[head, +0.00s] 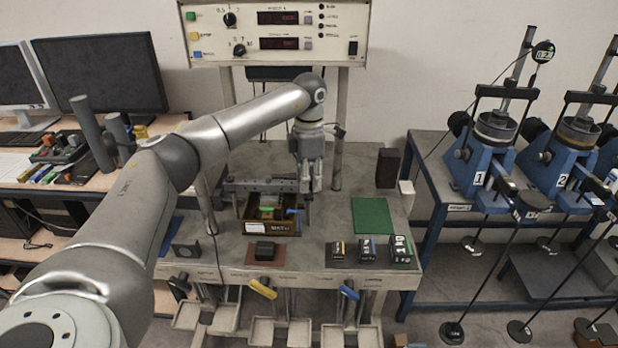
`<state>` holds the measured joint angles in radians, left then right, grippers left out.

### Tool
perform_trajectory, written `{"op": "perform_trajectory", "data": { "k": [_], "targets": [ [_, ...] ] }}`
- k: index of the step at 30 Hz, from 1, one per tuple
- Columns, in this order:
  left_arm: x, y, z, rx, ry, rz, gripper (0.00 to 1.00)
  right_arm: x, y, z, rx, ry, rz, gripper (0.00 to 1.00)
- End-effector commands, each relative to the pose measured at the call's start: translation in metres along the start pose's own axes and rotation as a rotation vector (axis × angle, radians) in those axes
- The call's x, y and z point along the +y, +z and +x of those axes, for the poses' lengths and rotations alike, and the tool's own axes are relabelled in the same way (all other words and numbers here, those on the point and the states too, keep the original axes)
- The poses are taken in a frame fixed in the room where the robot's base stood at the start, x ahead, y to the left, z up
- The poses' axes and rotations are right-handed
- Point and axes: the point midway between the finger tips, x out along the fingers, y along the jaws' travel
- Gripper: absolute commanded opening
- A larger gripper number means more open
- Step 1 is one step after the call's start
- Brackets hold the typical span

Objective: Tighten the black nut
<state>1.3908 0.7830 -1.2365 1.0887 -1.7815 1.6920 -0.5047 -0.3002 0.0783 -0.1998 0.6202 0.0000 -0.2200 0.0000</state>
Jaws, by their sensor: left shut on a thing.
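My left arm reaches from the lower left across the bench, and its gripper (309,188) points down at the right end of a grey horizontal bar (262,186). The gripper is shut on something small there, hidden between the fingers. I cannot make out the black nut for certain; the fingers cover the bar's right end. Below and left of the gripper is a dark open box (257,228) with a green and yellow block (266,212) in it. My right gripper is not in view.
A black block (265,250) lies on a brown mat at the bench front. Several black weights (368,249) stand to its right, and a green mat (372,216) lies clear. A grey post (337,160) rises right of the gripper. Blue lever frames (481,155) stand on the right table.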

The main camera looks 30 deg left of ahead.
Motion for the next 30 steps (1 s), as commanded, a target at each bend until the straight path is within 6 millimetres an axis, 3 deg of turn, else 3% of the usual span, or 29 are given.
{"op": "perform_trajectory", "data": {
  "k": [8, 9, 14, 24, 30],
  "targets": [
    [0.001, 0.001, -0.002, -0.004, 0.004, 0.002, 0.06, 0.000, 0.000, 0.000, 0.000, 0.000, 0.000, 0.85],
    [0.001, 0.001, -0.002, -0.004, 0.004, 0.002, 0.32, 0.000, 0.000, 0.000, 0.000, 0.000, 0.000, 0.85],
    [0.001, 0.001, -0.002, -0.003, 0.003, 0.001, 0.51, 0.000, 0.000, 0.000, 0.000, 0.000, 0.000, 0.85],
    [0.000, 0.000, -0.003, -0.001, 0.002, 0.000, 0.51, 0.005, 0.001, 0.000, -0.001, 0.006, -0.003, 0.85],
    [0.001, 0.001, -0.031, -0.004, 0.003, 0.000, 0.51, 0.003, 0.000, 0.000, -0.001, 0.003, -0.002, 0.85]
  ]
}}
